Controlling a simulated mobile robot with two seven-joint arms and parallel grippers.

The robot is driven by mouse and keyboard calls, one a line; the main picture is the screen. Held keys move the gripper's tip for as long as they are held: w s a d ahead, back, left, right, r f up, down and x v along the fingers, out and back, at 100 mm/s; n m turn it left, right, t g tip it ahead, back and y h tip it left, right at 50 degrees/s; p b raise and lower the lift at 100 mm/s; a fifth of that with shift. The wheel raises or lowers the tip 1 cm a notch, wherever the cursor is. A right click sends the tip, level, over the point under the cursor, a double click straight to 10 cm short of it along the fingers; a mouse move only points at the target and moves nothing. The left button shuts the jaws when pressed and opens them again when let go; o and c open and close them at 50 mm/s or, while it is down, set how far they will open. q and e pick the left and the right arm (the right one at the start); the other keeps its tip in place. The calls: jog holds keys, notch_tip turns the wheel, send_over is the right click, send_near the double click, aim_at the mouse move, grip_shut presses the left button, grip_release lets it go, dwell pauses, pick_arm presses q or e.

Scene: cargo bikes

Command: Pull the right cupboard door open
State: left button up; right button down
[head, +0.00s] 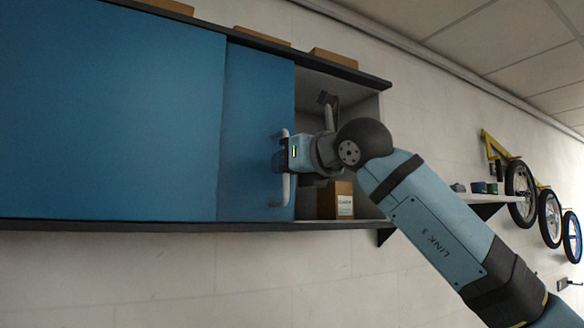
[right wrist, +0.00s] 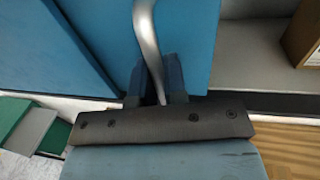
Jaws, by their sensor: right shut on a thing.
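The right cupboard door (head: 257,120) is a blue panel on the wall cupboard, beside and partly behind the larger left door (head: 110,110). To its right the compartment (head: 363,130) is uncovered. The door carries a pale vertical bar handle (head: 286,190), seen as a silver bar in the right wrist view (right wrist: 147,35). My right gripper (head: 281,160) is shut on the handle at about mid-height, its two dark fingers (right wrist: 156,85) on either side of the bar. The gripper hides the handle's middle in the head view. My left gripper is not in view.
A cardboard box (head: 335,200) stands inside the uncovered compartment. More boxes (head: 262,37) lie on the cupboard top. A side shelf (head: 488,197) with small items and wall-hung wheels (head: 520,190) are at the right. Green and grey items (right wrist: 35,130) show low in the right wrist view.

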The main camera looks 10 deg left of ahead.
jog(key=c, duration=1.2)
grip_release()
jog(key=shift+s+d, duration=0.15)
jog(key=b+v, duration=0.3)
jog(key=v, duration=1)
jog(key=shift+s+d, duration=0.15)
